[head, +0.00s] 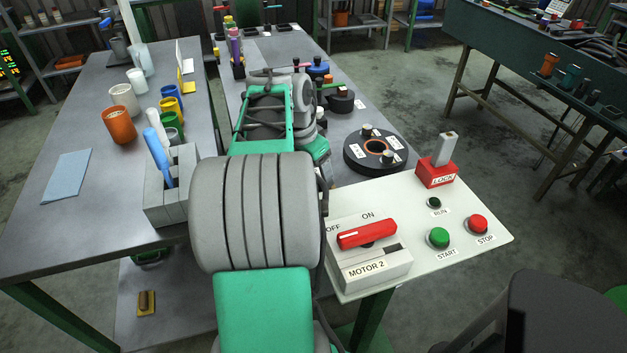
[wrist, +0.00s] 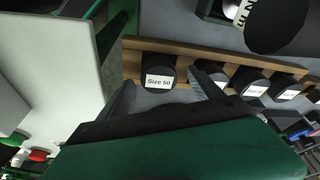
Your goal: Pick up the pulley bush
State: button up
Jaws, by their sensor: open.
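Several black cylinders stand in a row on a wooden strip in the wrist view. The nearest, labelled "Size 50" (wrist: 158,79), appears between the fingertips of my gripper (wrist: 162,88). My gripper is open and holds nothing. I cannot tell from this view how far the fingertips are from that cylinder, and they do not visibly close on it. Another labelled black cylinder (wrist: 248,81) stands further right along the strip. Which of these is the pulley bush is not readable. In the head view my own arm hides the gripper and most of this row.
The white control panel (head: 455,222) stands at front right in the head view, with a red LOCK block (head: 437,174); its pale board (wrist: 52,65) fills the wrist view's left. A large black disc (head: 375,152) lies behind it. Cups and a grey holder (head: 170,187) occupy the left table.

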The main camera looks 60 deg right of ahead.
jog(key=shift+x, duration=1.15)
jog(key=shift+s, duration=0.1)
jog(key=shift+c, duration=0.5)
grip_shut()
jog(key=shift+r, duration=0.1)
